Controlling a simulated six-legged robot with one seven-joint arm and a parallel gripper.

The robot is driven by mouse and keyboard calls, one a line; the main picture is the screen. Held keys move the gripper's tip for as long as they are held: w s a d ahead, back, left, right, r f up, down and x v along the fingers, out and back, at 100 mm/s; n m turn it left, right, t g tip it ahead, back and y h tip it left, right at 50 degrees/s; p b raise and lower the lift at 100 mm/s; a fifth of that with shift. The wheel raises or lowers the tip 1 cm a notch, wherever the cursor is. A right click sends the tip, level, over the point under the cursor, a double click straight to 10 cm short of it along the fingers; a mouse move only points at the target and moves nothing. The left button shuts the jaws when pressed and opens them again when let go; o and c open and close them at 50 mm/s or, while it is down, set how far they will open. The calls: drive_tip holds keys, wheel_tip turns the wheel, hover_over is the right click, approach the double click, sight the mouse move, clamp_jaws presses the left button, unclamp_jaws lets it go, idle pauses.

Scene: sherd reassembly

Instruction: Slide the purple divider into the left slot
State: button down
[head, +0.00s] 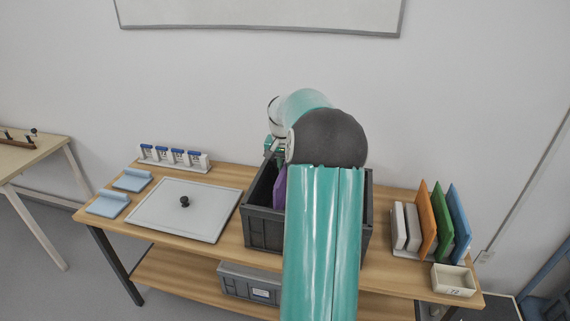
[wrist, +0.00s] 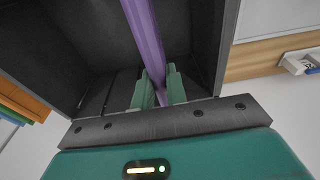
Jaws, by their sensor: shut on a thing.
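The purple divider (head: 280,188) shows as a thin strip inside the left part of the dark grey crate (head: 262,229) in the head view; my arm hides the rest. In the wrist view the divider (wrist: 146,38) runs edge-on from the top of the picture down between the fingers of my gripper (wrist: 158,88), which is shut on it. The divider is within the crate walls (wrist: 208,45), nearer the wall on the right of the wrist view. The left slot cannot be made out, and I cannot tell whether the divider's lower edge is in it.
A pale lid (head: 183,210) with a black knob lies left of the crate. Orange (head: 425,222), green and blue panels stand in a rack on the right, near a small tray (head: 453,280). Light blue pieces (head: 108,203) lie at the bench's left end.

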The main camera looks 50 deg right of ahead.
sight(285, 190)
drive_tip(key=shift+f, duration=0.65)
drive_tip(key=shift+f, duration=4.35)
drive_tip(key=c, duration=1.3)
unclamp_jaws()
drive_tip(key=r, duration=0.4)
drive_tip(key=a+r, duration=0.1)
drive_tip(key=r, duration=0.4)
drive_tip(key=s+a+r, duration=0.1)
drive_tip(key=r, duration=0.3)
drive_tip(key=shift+r, duration=0.35)
